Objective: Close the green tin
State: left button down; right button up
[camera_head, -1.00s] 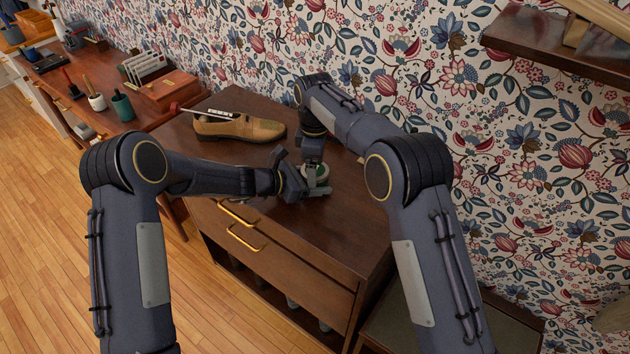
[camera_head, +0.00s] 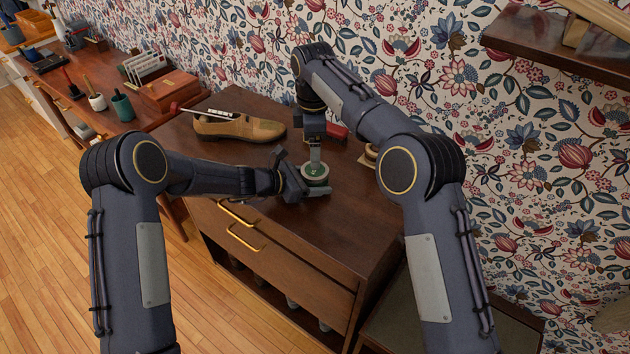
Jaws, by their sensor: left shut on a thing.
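The green tin (camera_head: 315,181) is a small round tin with a pale side, standing near the front of the brown cabinet top. A green face with a small light mark shows at its top; I cannot tell whether this is a lid lying flat on it. My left gripper (camera_head: 308,192) is shut on the tin, low on its side, coming from the left. My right gripper (camera_head: 315,163) points straight down over the tin, its fingertips at or just above the green face. Whether its fingers are open or hold something is too small to tell.
A tan shoe (camera_head: 238,128) stands behind and left on the cabinet top (camera_head: 345,215). A red object (camera_head: 337,132) lies behind my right gripper. The cabinet's right front is clear.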

aim_at(315, 180)
jog(key=shift+d+r+n, duration=0.15)
jog(key=shift+r+n, duration=0.35)
jog(key=shift+r, duration=0.15)
jog(key=shift+f, duration=0.15)
jog(key=shift+f, duration=3.9)
jog(key=c, duration=1)
jog(key=m, duration=0.3)
jog(key=shift+c, duration=0.2)
jog(key=o, duration=1.1)
